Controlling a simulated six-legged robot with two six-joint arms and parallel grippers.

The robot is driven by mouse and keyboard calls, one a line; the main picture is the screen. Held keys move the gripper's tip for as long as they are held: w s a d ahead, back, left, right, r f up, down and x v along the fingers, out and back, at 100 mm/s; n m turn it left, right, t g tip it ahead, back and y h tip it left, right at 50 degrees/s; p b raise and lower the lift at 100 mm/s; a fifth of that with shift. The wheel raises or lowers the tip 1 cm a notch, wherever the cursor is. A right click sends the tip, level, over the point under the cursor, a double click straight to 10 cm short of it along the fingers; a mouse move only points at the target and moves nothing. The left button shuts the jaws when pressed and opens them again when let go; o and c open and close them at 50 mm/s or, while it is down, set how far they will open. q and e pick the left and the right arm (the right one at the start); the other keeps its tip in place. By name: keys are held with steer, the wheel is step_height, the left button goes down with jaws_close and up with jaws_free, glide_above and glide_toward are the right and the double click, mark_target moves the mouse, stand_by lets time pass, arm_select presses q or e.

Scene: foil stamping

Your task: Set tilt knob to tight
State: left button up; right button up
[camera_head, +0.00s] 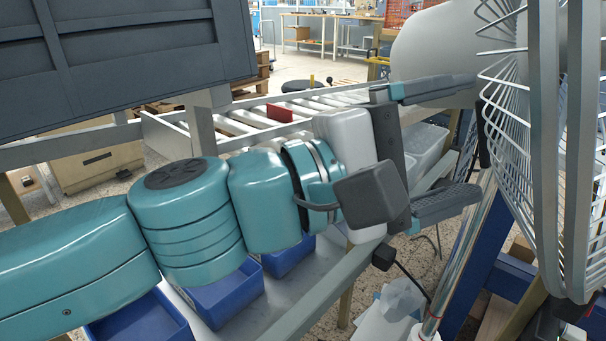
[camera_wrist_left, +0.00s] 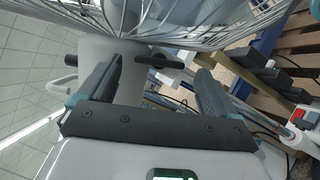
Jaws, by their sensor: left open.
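A pedestal fan with a wire grille (camera_head: 545,140) stands at the right in the head view, with its pale motor housing (camera_head: 440,48) at the top. The grille also fills the top of the wrist view (camera_wrist_left: 190,28). A dark bar-like part, probably the tilt knob (camera_wrist_left: 158,62), shows just below the grille in the wrist view; its setting cannot be read. My left gripper (camera_head: 472,138) is open and empty beside the fan. In the wrist view its fingers (camera_wrist_left: 158,72) stand to either side of the dark part, with no contact visible. My right gripper is out of view.
A roller conveyor (camera_head: 235,125) runs behind my left arm. Blue bins (camera_head: 225,298) sit below the arm on a shelf. A large dark panel (camera_head: 110,50) hangs at upper left. The fan's shiny pole (camera_head: 463,250) and a blue frame (camera_head: 510,278) are at lower right.

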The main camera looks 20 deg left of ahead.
arm_select(q)
steer(key=p+v, duration=0.2)
steer(key=v, duration=1.3)
